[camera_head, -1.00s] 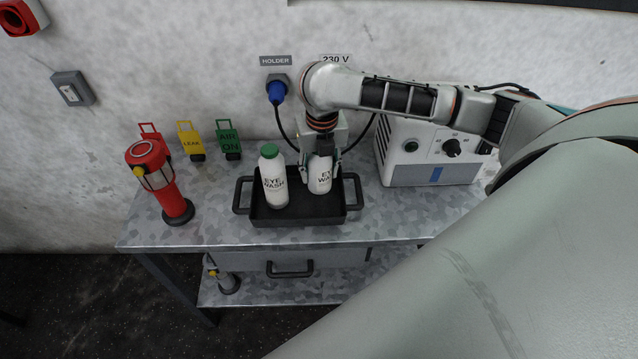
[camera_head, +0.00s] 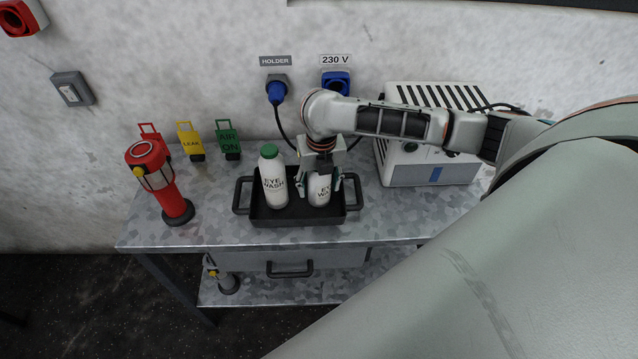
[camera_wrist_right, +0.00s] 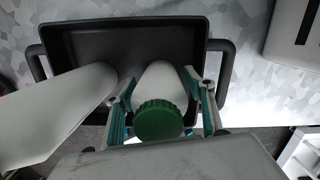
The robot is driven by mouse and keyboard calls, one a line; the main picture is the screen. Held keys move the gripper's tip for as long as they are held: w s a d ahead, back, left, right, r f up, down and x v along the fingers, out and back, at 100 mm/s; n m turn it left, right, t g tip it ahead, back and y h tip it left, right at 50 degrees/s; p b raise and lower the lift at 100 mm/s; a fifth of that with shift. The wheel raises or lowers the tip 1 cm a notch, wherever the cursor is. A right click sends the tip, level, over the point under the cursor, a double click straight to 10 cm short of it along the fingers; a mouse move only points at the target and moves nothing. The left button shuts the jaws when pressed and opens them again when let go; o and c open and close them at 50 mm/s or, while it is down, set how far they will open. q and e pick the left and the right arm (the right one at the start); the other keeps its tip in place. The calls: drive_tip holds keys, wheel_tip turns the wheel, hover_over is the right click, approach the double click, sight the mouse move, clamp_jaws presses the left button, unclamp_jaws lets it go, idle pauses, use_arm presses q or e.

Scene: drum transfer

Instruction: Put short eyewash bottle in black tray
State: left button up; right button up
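The short eyewash bottle (camera_head: 319,190) is white with a dark-lettered label. It is upright in the right part of the black tray (camera_head: 296,220); I cannot tell whether its base touches the tray floor. My right gripper (camera_head: 319,184) comes from above with a finger on each side of the bottle and appears shut on it. In the right wrist view the bottle's green cap (camera_wrist_right: 158,119) lies between the fingers, which hide its sides. The gripper hides the cap in the head view. My left gripper is not in view.
A taller eyewash bottle (camera_head: 273,180) with a green cap stands in the tray's left part, close to my gripper. A red lamp (camera_head: 158,180) stands left on the metal table (camera_head: 215,220). A white-grey device (camera_head: 430,172) stands right. Plugs and tags are behind.

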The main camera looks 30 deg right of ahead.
idle(0.3)
drive_tip(key=shift+r, duration=0.25)
drive_tip(key=r, duration=0.7)
drive_tip(key=s+r, duration=0.1)
drive_tip(key=r, duration=0.2)
drive_tip(key=shift+a+r, duration=0.15)
drive_tip(key=shift+a, duration=0.1)
drive_tip(key=shift+s+r, duration=0.2)
drive_tip(key=shift+r, duration=0.5)
